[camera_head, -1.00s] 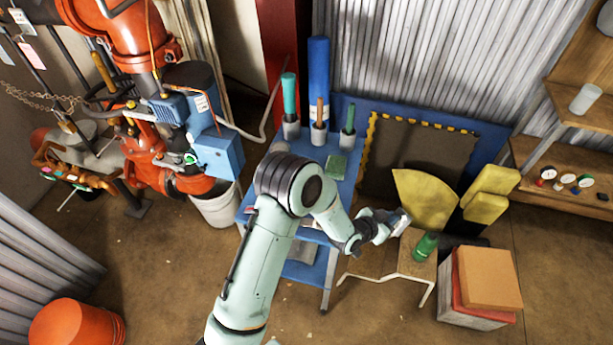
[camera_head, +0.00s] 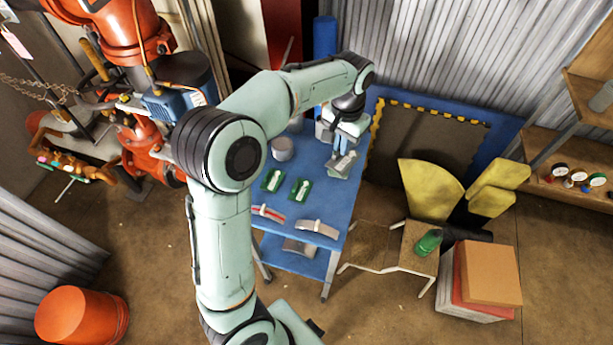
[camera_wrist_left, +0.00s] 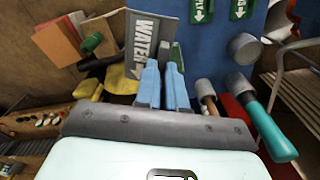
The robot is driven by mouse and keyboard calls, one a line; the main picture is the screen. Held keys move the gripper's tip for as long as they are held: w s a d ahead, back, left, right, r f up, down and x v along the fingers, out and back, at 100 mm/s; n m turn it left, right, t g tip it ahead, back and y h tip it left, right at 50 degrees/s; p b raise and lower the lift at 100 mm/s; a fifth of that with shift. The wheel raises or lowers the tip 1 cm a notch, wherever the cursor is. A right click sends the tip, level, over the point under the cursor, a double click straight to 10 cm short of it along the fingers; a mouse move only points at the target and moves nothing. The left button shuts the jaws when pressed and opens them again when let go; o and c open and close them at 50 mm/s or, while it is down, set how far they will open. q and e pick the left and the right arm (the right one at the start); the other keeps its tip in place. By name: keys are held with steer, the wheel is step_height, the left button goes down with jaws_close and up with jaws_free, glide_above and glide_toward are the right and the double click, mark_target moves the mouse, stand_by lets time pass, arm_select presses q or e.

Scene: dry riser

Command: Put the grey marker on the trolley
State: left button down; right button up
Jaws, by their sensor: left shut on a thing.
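The grey marker (camera_wrist_left: 150,40) is a flat plate reading WATER with a white arrow. My left gripper (camera_wrist_left: 166,80) is shut on its edge between blue-grey fingers. In the head view the left gripper (camera_head: 347,143) points down over the back right part of the blue trolley (camera_head: 328,207), with the grey marker (camera_head: 341,164) below its fingers. The plate overlaps the trolley's right side; I cannot tell whether it touches the top. Two green arrow markers (camera_head: 272,180) lie on the trolley left of it. My right gripper is out of view.
A grey cup (camera_head: 283,148), a red-and-white curved piece (camera_head: 268,214) and a grey curved piece (camera_head: 318,229) are on the trolley. A stool (camera_head: 408,250) with a green cylinder (camera_head: 428,241) stands to the right.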

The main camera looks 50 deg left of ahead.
arm_select(q)
steer(key=shift+s+a+f, duration=0.1)
steer(key=shift+s+a, duration=0.05)
steer(key=shift+s, duration=0.15)
step_height(320, 180, down, 15)
steer(key=shift+s+r+b, duration=0.1)
steer(key=shift+r+b, duration=0.1)
steer(key=shift+b, duration=0.65)
steer(key=shift+f, duration=2.35)
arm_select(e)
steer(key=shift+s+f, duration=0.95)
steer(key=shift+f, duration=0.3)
arm_select(q)
steer(key=c, duration=1.2)
jaws_free()
step_height(320, 180, up, 12)
steer(key=shift+r+p, duration=0.1)
steer(key=shift+p, duration=0.25)
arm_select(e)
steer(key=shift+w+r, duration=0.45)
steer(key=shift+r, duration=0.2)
